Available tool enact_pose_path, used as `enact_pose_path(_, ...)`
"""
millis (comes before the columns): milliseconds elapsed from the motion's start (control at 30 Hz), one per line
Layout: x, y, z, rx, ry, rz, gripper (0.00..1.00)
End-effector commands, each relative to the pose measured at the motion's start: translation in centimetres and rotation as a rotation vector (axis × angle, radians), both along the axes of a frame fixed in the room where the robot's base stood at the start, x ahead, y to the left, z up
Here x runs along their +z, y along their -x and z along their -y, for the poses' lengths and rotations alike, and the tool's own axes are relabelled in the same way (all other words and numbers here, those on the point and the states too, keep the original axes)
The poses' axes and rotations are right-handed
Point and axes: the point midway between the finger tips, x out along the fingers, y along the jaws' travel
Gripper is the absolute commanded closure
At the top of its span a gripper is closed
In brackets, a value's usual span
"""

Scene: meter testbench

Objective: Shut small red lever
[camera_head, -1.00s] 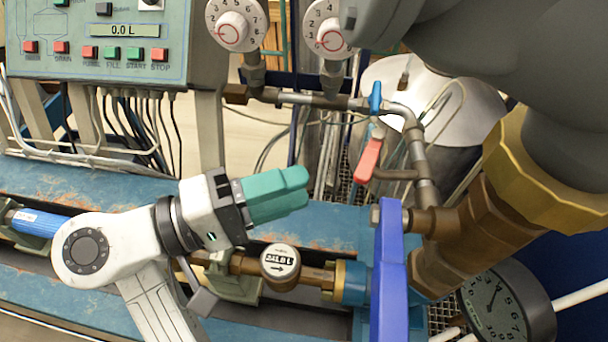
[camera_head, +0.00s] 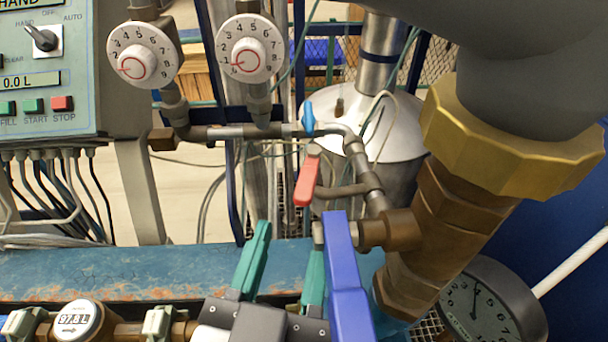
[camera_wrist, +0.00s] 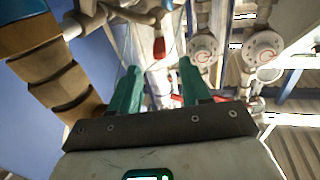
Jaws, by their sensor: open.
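The small red lever (camera_head: 307,180) sits on a valve of the thin grey pipe, just below the blue tap handle. It slants downward and slightly left from its pivot. My gripper (camera_head: 288,240) is open, its two teal fingers pointing up and away, below the red lever in the head view and apart from it. The large blue lever (camera_head: 343,270) partly covers the right finger. In the wrist view the fingers (camera_wrist: 160,75) are spread with nothing held; a red piece, likely the lever (camera_wrist: 159,47), shows beyond them.
Two white dials (camera_head: 143,55) stand upper left, beside the control panel (camera_head: 50,75). A blue rusty beam (camera_head: 120,275) runs below.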

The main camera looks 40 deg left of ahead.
Motion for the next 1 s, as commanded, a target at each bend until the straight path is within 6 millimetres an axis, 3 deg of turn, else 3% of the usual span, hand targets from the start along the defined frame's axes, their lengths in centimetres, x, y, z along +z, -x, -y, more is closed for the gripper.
enact_pose_path(600,0.1,-7.7,-5.3,-0.003,0.005,0.002,0.53)
enact_pose_path(1000,0.0,-8.7,-5.9,-0.002,0.004,0.001,0.53)
